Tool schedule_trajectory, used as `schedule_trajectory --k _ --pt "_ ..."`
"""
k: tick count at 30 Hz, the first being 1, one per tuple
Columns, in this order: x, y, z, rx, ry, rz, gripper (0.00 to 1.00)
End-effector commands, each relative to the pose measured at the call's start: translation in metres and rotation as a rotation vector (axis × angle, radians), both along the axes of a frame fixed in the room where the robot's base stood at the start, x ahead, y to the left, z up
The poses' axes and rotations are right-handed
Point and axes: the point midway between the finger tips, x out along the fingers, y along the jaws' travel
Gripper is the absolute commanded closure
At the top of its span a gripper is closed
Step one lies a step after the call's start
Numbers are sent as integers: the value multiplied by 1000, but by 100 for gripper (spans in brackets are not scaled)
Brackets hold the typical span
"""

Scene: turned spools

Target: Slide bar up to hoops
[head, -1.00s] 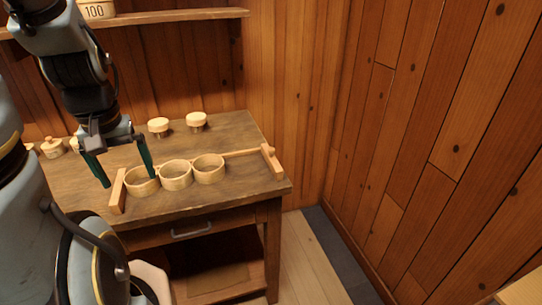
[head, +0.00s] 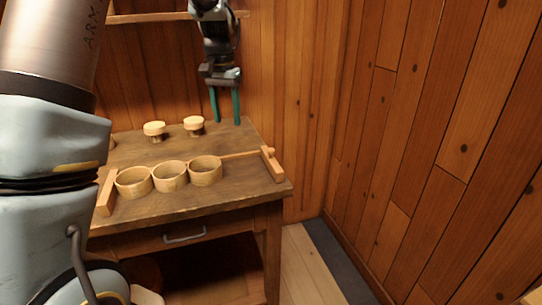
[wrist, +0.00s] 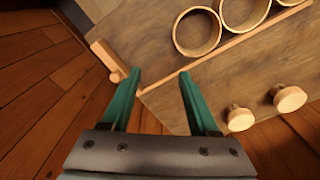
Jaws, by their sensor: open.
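Three round wooden hoops stand in a row on the table: left (head: 134,182), middle (head: 170,177) and right (head: 205,171). A thin pale bar (head: 243,155) runs along behind them towards a wooden block (head: 272,165) at the right. Another block (head: 106,192) stands at the left end. In the wrist view the bar (wrist: 225,48), the right-hand block (wrist: 107,61) and part of the hoops (wrist: 197,32) show. My gripper (head: 226,104) is open and empty, raised over the table's back right. In the wrist view the bar's line passes between its green fingers (wrist: 162,73); they appear apart from it.
Two wooden knobs, left (head: 154,130) and right (head: 194,125), stand at the back of the table (head: 225,195). They also show in the wrist view (wrist: 240,118). A wall shelf (head: 150,17) is behind, and a plank wall (head: 430,130) at the right. My arm hides the table's left.

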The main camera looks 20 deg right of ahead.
Motion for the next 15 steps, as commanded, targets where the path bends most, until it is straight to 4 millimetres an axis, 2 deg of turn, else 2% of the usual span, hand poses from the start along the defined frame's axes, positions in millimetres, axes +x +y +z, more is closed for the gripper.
schedule_trajectory --k 1,3,6,10,15 --pt "0 -34 -9 6 3 -72 39" --pt "-3 -68 -9 15 10 -148 39" --pt "-9 -102 -8 24 13 -227 39" --pt "-14 -122 -7 30 17 -276 39" --pt "-16 -124 -19 32 20 -282 39"
